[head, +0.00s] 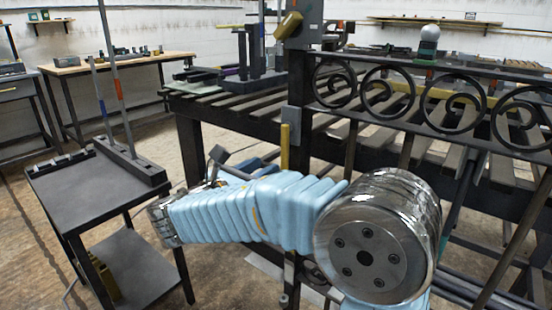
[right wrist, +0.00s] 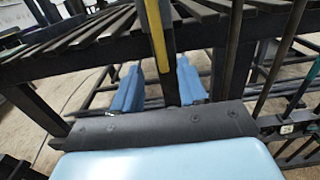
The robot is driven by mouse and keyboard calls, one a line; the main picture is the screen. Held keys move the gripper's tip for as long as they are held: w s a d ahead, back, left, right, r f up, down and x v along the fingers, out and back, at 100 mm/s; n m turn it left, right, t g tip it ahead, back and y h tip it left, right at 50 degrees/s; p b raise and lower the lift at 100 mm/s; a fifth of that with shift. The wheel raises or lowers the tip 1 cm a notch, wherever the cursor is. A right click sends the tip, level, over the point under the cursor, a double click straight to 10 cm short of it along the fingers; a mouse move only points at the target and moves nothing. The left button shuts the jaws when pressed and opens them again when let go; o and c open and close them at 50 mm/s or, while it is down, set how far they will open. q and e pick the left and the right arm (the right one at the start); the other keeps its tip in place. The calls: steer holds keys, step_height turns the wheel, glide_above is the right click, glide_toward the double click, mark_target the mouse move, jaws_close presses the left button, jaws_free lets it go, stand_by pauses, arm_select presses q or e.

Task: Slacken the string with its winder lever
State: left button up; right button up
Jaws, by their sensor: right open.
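A dark gate post (head: 299,90) stands in the middle of the head view, joined to a scroll-work panel (head: 440,97). A thin yellow upright bar (head: 284,147) is low on the post's left side; it also shows in the right wrist view (right wrist: 158,38). A brownish-yellow cylinder (head: 289,25) sits near the post's top. I cannot tell which part is the winder lever, and I cannot make out the string. My right gripper (head: 262,163), partly hidden by my blue-sleeved arm, points toward the post. In the right wrist view its fingers (right wrist: 158,68) are apart and empty.
A slatted dark bench (head: 240,107) stands behind the post. A black cart (head: 85,190) with two tall rods is at the left. Wooden side tables (head: 120,66) stand further back. Bare floor lies between cart and bench.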

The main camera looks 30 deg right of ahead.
mark_target(283, 157)
steer(key=x, duration=0.6)
steer(key=shift+d, duration=0.2)
jaws_close()
